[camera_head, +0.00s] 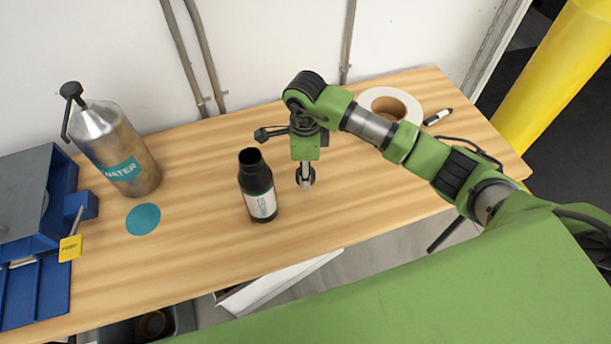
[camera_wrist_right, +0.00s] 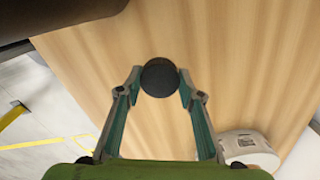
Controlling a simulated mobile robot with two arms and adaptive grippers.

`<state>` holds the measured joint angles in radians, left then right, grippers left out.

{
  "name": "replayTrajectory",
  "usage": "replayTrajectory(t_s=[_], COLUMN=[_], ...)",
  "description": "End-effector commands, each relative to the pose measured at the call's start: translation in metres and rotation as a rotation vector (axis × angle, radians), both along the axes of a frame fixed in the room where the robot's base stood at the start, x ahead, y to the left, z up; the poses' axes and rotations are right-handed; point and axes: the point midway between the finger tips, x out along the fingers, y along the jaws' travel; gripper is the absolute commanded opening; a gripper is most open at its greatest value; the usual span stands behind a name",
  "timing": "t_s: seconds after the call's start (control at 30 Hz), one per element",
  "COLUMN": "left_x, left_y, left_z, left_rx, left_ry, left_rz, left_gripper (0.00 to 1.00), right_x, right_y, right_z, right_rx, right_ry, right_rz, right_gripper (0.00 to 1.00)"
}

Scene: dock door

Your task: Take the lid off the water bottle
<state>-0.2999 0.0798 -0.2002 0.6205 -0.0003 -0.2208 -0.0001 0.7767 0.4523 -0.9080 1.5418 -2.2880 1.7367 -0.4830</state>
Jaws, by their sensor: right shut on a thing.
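The black bottle (camera_head: 258,198) with a white label stands upright on the wooden table in the head view, its dark neck open at the top. My right gripper (camera_head: 305,180) is just to the right of the bottle, pointing down. It is shut on a round black lid (camera_wrist_right: 160,77), which shows between the fingertips in the right wrist view. The lid is apart from the bottle and above or near the tabletop; its exact height I cannot tell. My left gripper is not in view.
A metal flask (camera_head: 118,150) marked WATER stands at the left, behind a flat teal disc (camera_head: 143,219). A blue bin (camera_head: 32,215) is at the far left. A tape roll (camera_head: 408,100) and a marker (camera_head: 438,117) lie at the back right. The table's front middle is clear.

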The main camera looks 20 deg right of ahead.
Motion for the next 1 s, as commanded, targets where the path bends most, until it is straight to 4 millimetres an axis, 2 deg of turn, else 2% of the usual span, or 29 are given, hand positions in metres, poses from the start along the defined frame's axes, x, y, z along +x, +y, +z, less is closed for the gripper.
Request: replayTrajectory(t_s=[0.1, 0.2, 0.57, 0.6, 0.67, 1.0], left_x=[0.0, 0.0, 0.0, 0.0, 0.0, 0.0], left_y=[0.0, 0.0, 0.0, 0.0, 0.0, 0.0], left_z=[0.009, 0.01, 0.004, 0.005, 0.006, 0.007], left_rx=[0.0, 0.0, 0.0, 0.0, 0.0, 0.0], left_ry=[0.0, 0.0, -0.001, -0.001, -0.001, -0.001], left_rz=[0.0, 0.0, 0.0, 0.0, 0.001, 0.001], left_gripper=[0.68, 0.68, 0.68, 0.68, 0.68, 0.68], right_x=[-0.003, -0.002, -0.002, -0.002, -0.002, -0.002], right_y=[0.0, 0.0, 0.0, 0.0, 0.0, 0.0], right_z=[-0.018, -0.025, -0.031, -0.03, -0.03, -0.028], right_rx=[-0.001, 0.0, -0.001, 0.0, 0.0, 0.0], right_ry=[0.008, 0.004, 0.003, 0.002, 0.002, 0.002], right_rz=[-0.001, -0.001, 0.0, 0.0, 0.0, 0.0], right_gripper=[0.09, 0.09, 0.09, 0.4, 0.51, 0.51])
